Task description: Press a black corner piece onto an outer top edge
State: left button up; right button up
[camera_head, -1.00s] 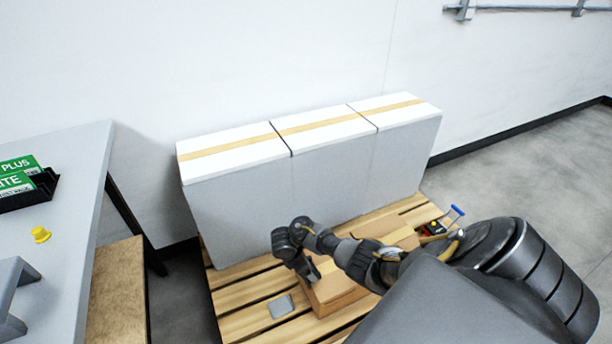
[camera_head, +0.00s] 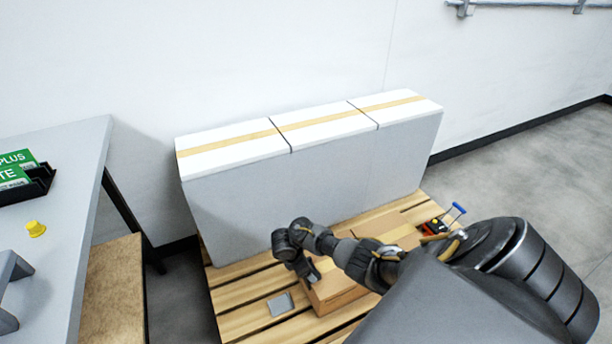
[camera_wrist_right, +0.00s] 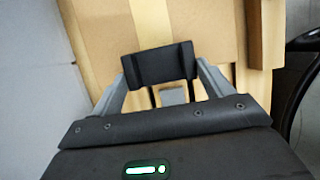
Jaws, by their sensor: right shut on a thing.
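A black corner piece (camera_wrist_right: 160,66) is held between the two grey fingers of my right gripper (camera_wrist_right: 163,78) in the right wrist view. Brown cardboard and wood lie behind it there. In the head view my right gripper (camera_head: 308,274) is low over the pallet, beside a small cardboard box (camera_head: 336,293); I cannot make out the black piece there. A row of tall white boxes (camera_head: 270,185) with tan tape along their tops stands behind, with its outer top edges clear. The gripper is apart from those edges. My left gripper is not in view.
The boxes stand on a slatted wooden pallet (camera_head: 240,296) against a white wall. A small grey plate (camera_head: 280,304) lies on the pallet. A blue-handled tool (camera_head: 457,210) is at its right. A grey table (camera_head: 62,225) stands at left with a black tray (camera_head: 40,186) and a yellow part (camera_head: 36,229).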

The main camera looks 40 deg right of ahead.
jog(key=shift+f, duration=0.4)
dwell(0.6)
jog(key=o, duration=0.9)
jog(key=shift+o, duration=0.2)
